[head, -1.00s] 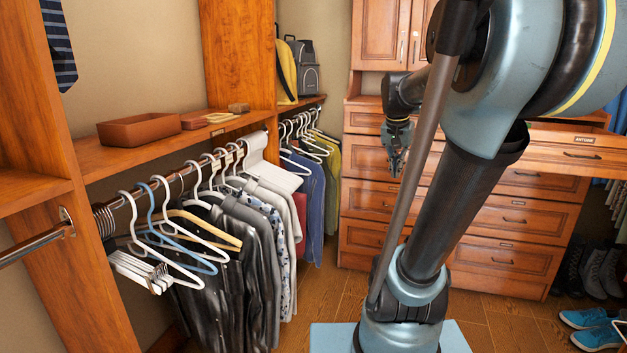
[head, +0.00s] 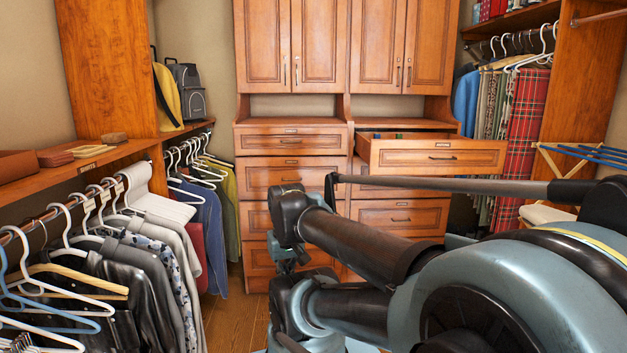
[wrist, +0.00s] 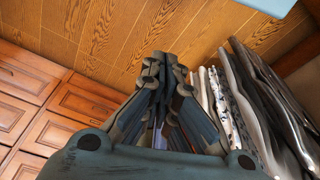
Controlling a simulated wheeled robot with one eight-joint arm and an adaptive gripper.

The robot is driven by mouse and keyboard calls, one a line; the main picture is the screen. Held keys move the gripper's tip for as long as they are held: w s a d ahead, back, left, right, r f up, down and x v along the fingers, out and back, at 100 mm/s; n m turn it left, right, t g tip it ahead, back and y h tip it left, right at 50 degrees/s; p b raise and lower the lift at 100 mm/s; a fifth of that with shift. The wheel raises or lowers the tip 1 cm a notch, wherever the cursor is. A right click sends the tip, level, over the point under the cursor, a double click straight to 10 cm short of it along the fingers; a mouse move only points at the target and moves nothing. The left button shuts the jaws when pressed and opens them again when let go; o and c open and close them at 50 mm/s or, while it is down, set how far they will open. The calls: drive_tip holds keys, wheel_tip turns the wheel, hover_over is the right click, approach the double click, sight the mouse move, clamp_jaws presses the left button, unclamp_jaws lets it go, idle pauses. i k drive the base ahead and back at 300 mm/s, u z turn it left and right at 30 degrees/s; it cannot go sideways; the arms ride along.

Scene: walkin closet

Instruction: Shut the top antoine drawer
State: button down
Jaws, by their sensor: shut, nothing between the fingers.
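The top antoine drawer (head: 436,156) is the open wooden drawer in the top row of the right column in the head view. It sticks out well past the fronts below it, and a small label and dark handle show on its front. Some dark and green contents show inside at its left. My gripper (wrist: 160,68) is shut and empty in the wrist view, pointing toward the wooden floor. In the head view it hangs low, left of and below the open drawer, apart from it and partly hidden by my arm.
The left column's drawers (head: 290,141) are closed, with cupboards (head: 400,45) above. Hanging clothes (head: 170,260) line the left side, below a shelf (head: 80,165). A plaid garment (head: 522,125) and a drying rack (head: 580,152) stand at right. A strip of floor (head: 232,318) is free.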

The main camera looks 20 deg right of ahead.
sight(417, 153)
drive_tip(key=z, duration=1.6)
drive_tip(key=k, duration=0.5)
drive_tip(key=u, duration=0.6)
drive_tip(key=i, duration=0.95)
drive_tip(key=z, duration=1.25)
